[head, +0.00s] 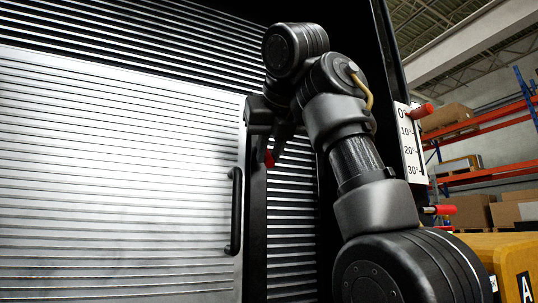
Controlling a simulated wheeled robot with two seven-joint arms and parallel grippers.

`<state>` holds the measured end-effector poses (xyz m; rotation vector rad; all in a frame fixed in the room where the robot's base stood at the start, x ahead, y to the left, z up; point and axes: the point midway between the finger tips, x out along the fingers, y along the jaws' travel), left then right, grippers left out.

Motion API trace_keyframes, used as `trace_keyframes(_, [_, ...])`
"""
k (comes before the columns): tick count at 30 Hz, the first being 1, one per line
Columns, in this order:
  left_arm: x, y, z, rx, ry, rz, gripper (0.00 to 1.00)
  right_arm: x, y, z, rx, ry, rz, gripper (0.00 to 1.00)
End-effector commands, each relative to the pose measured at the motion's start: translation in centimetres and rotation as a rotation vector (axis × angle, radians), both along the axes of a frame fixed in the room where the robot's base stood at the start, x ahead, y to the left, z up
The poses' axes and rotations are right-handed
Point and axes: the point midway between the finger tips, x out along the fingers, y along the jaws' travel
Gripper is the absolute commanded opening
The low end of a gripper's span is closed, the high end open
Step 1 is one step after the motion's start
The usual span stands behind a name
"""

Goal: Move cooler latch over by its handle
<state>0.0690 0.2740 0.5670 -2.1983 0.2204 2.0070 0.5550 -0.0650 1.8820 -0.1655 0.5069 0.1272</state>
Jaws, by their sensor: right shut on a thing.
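My right arm reaches up and across the middle of the head view, and its gripper (268,145) is at the dark vertical post beside the pale ribbed door. The gripper is shut on the cooler latch's handle, and a small red end (269,158) of it shows at the fingertips. The rest of the latch is hidden behind my gripper and wrist, so its angle cannot be told. My left gripper is not in view.
The pale ribbed door (110,170) fills the left, with a black vertical pull bar (234,212) at its right edge. A white angle scale (410,143) with a red peg (420,112) stands right of my arm. A yellow cabinet (510,258) is at lower right, shelves with boxes behind.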

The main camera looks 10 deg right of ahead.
Motion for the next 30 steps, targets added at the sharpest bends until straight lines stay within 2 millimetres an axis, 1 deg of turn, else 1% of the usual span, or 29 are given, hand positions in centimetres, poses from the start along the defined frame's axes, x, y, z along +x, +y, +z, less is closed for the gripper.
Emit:
trace_keyframes(1, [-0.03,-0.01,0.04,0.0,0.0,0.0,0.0,-0.19,-0.07,0.39,-0.004,0.009,0.001,0.0])
trace_keyframes(9, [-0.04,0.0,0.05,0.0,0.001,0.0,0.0,-0.4,-0.15,0.84,-0.02,0.063,0.0,0.0])
trace_keyframes(28, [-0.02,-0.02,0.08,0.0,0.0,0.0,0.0,-0.43,-0.17,1.11,-0.025,0.08,0.002,0.0])
trace_keyframes(29, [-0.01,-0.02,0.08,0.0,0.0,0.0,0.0,-0.43,-0.17,1.11,-0.025,0.08,0.002,0.2])
trace_keyframes(30, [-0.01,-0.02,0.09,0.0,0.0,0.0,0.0,-0.41,-0.17,1.1,-0.025,0.081,0.002,0.26])
